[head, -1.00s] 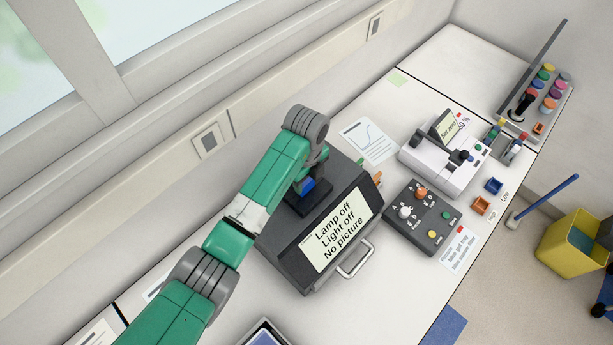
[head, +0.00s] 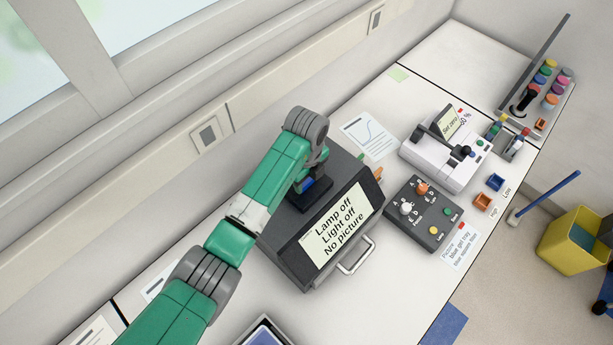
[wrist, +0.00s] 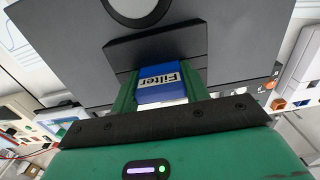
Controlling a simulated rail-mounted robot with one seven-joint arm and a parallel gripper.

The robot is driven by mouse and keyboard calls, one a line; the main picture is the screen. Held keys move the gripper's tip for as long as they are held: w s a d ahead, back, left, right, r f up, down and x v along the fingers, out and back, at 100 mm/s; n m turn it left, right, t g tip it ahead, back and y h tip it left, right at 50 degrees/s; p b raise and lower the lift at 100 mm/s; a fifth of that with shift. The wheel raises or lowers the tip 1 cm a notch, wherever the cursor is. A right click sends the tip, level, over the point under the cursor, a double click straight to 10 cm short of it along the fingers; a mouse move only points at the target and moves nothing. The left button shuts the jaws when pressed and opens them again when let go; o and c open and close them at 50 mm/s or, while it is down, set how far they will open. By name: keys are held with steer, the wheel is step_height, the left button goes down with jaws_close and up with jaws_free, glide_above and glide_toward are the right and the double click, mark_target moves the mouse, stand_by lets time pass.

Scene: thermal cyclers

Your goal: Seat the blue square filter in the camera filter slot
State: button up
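The blue square filter (wrist: 160,84), labelled "Filter", sits between the green fingers of my gripper (wrist: 163,77) in the wrist view. The fingers are shut on its sides. Its far edge meets the raised dark block (wrist: 130,50) on top of the dark imager; I cannot tell how deep it is in the slot, as the opening is hidden. In the head view, a little blue of the filter (head: 306,184) shows under my wrist, above the imager (head: 284,246). The imager's screen (head: 337,222) reads "Lamp off, Light off, No picture".
A black knob box (head: 424,214) and a white instrument (head: 448,160) stand to the right. Small blue (head: 495,182) and orange (head: 482,201) holders are near the bench edge. A round pale opening (wrist: 138,8) lies beyond the block. The wall is close behind.

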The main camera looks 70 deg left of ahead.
steer(key=o, duration=0.5)
steer(key=shift+c, duration=0.2)
steer(key=shift+r, duration=0.15)
step_height(320, 180, up, 8)
steer(key=shift+f+b, duration=0.2)
steer(key=shift+b, duration=0.3)
